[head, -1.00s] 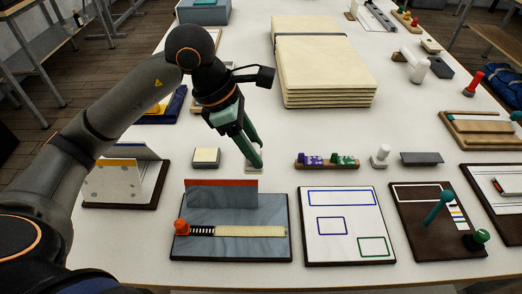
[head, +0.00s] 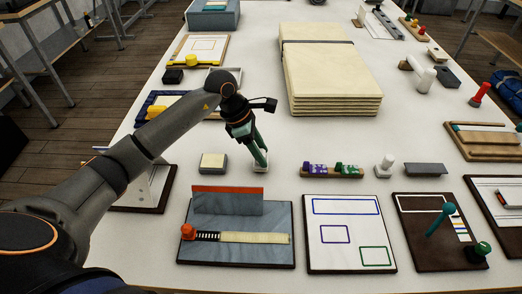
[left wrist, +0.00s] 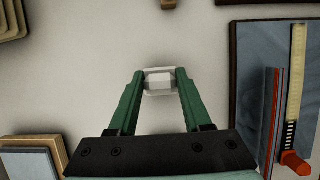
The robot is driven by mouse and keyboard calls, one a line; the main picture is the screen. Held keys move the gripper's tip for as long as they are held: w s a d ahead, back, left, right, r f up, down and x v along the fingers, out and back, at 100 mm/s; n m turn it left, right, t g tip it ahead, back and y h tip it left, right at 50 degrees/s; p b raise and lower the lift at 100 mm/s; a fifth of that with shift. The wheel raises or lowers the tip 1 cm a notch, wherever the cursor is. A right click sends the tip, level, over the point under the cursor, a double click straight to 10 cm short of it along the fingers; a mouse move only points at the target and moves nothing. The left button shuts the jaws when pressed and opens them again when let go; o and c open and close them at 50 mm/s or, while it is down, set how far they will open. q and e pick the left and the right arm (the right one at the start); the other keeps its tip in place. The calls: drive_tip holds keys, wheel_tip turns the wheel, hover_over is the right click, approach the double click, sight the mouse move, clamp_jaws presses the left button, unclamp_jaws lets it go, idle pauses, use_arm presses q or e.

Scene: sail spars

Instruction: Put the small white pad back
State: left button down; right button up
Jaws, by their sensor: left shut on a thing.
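The small white pad (head: 260,169) is a pale block with a wider, flat white part. It is at the fingertips of my left gripper (head: 259,163), behind the grey board and left of the purple and green blocks. In the left wrist view the white pad (left wrist: 159,82) is between the two green fingers of my left gripper (left wrist: 159,84), which is shut on it. I cannot tell whether the pad touches the table. My right gripper is not in view.
A cream pad on a dark base (head: 213,163) stands left of the gripper. The grey board (head: 270,257) with an orange-topped upright panel is in front. A rack with purple and green blocks (head: 332,173) is to the right. Stacked cream panels (head: 330,80) stand behind.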

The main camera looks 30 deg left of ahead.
use_arm(q)
drive_tip(key=shift+f, duration=0.25)
drive_tip(key=shift+f, duration=0.1)
drive_tip(key=shift+f+b, duration=0.15)
drive_tip(key=shift+b, duration=0.2)
drive_tip(key=shift+c, duration=1.7)
unclamp_jaws()
drive_tip(key=shift+r+p, duration=0.3)
drive_tip(key=shift+p, duration=0.05)
drive_tip(key=v, duration=1.2)
drive_tip(key=shift+b, duration=0.35)
